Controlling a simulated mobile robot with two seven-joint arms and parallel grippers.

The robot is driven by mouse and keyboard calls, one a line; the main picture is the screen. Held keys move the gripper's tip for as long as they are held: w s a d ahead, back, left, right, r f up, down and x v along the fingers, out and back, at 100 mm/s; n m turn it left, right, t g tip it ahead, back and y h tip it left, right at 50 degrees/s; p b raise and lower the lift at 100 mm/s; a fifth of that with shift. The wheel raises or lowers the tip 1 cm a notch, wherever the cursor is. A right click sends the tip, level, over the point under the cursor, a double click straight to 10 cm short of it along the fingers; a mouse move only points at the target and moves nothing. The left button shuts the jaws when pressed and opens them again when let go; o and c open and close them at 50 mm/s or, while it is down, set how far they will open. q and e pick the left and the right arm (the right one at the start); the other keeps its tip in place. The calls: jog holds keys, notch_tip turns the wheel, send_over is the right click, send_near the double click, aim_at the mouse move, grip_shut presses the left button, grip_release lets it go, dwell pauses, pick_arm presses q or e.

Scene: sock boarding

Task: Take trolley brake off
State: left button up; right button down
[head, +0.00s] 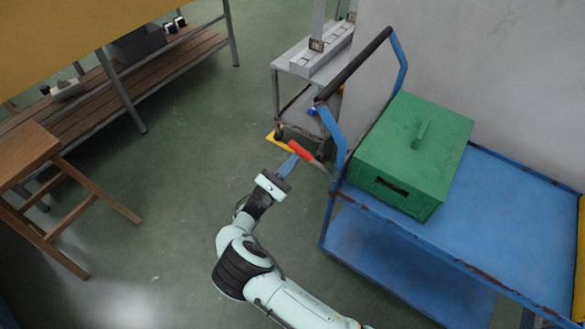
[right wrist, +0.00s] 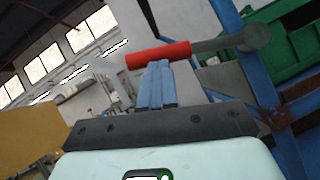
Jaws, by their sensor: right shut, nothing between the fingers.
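The blue trolley (head: 500,215) stands on the right of the head view. Its brake lever has a red grip (head: 299,151) on a grey rod, which sticks out from the trolley's left end. In the right wrist view the red grip (right wrist: 158,54) lies across the picture, with its rod running right to a round grey pivot. My right gripper (head: 290,163) is shut and empty, its blue fingers pointing at the red grip. In the right wrist view the fingertips (right wrist: 158,66) overlap the grip's lower edge; I cannot tell whether they touch. My left gripper is not in view.
A green box (head: 413,150) sits on the trolley's top deck, near the upright push handle (head: 355,64). A small grey cart (head: 300,98) stands behind the lever. A wooden stool (head: 40,160) and a shelved bench (head: 100,90) are on the left. The green floor between is clear.

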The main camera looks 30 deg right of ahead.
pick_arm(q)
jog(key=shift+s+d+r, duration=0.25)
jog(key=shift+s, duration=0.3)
pick_arm(e)
jog(key=shift+s+d+r+m+g, duration=0.15)
jog(key=shift+r+m+g, duration=0.5)
jog(key=shift+m+g, duration=0.35)
jog(key=shift+s+d+r+m+g, duration=0.1)
jog(key=shift+r+m+g, duration=0.6)
jog(key=shift+m, duration=0.5)
